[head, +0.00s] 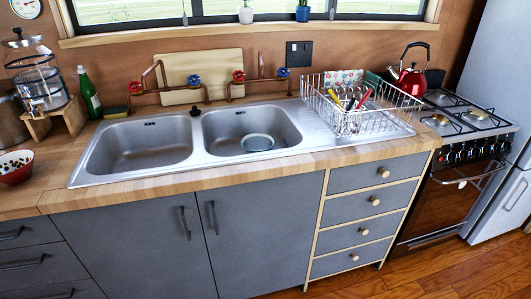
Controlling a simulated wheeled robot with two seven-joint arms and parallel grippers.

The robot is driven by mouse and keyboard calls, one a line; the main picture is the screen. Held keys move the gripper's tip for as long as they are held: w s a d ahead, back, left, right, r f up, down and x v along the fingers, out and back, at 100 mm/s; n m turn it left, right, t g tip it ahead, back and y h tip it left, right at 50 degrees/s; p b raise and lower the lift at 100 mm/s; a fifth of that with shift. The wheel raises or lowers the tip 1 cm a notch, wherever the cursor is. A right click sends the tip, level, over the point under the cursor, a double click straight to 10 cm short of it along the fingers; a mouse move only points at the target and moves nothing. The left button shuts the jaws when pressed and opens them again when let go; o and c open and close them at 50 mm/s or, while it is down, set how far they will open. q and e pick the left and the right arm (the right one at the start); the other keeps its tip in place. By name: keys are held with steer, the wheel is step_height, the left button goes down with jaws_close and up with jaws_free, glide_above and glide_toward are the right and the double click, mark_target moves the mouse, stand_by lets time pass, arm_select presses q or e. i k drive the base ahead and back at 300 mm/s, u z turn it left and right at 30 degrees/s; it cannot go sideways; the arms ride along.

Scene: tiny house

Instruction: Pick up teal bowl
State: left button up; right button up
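A teal-grey bowl (257,142) sits in the right basin of the double steel sink (196,160), close to the basin's front right part. It looks upright, with its round rim facing up. No gripper shows in the head view, so how far either one is from the bowl cannot be seen.
A wire dish rack (362,110) with utensils stands right of the sink. Copper taps (194,80) rise behind the basins. A red bowl (15,167) sits at the far left. A red kettle (408,80) stands on the stove (470,115). The wooden front counter strip is clear.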

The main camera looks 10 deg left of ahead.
mark_target(258, 148)
steer(key=z, duration=1.45)
steer(key=i, duration=1.25)
steer(key=u, duration=0.4)
